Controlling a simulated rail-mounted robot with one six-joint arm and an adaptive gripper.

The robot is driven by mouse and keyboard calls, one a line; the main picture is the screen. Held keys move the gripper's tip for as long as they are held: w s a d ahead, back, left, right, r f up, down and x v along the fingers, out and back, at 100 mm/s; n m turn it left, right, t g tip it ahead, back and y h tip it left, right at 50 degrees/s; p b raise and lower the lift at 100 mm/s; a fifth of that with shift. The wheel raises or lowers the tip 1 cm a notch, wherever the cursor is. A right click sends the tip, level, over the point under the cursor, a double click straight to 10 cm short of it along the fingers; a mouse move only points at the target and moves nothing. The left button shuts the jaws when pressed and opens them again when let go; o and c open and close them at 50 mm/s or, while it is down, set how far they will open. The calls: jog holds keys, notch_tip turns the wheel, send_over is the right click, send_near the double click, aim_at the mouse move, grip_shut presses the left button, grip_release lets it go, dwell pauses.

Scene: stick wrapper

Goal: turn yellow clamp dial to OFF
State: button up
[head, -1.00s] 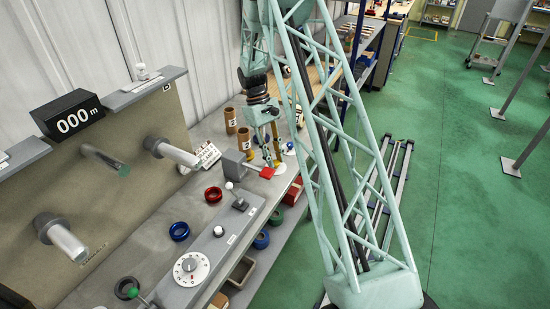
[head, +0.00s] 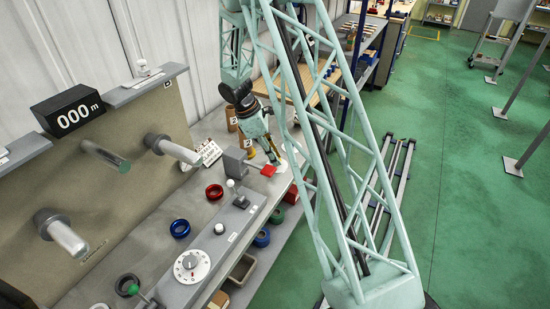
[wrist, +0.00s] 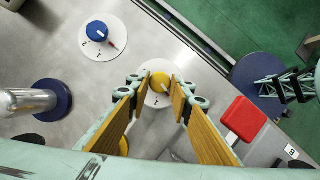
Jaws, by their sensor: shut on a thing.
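The yellow clamp dial (wrist: 160,82) is a small round knob on a white disc, seen in the wrist view. A pale mark on the knob points to the lower right; the lettering on the disc is too small to read. My gripper (wrist: 158,88) is shut on the dial, with one padded finger on each side of it. In the head view my gripper (head: 275,159) is low over the bench's far end and tilted, and it hides the dial there.
A blue dial (wrist: 97,31) on a white disc lies up and left in the wrist view. A red lever end (wrist: 243,118) stands close to the right finger. Red (head: 214,191) and blue (head: 180,228) rings lie on the bench. A display box (head: 72,110) reads 000 m.

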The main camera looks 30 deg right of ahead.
jog(key=shift+s+n+t, duration=0.1)
jog(key=shift+n+t, duration=0.4)
jog(key=shift+n, duration=0.7)
jog(key=shift+b, duration=0.3)
jog(key=o, duration=0.8)
jog(key=shift+o, duration=0.2)
jog(key=shift+a+r, duration=0.1)
jog(key=v, duration=1.1)
jog(key=shift+a+r, duration=0.25)
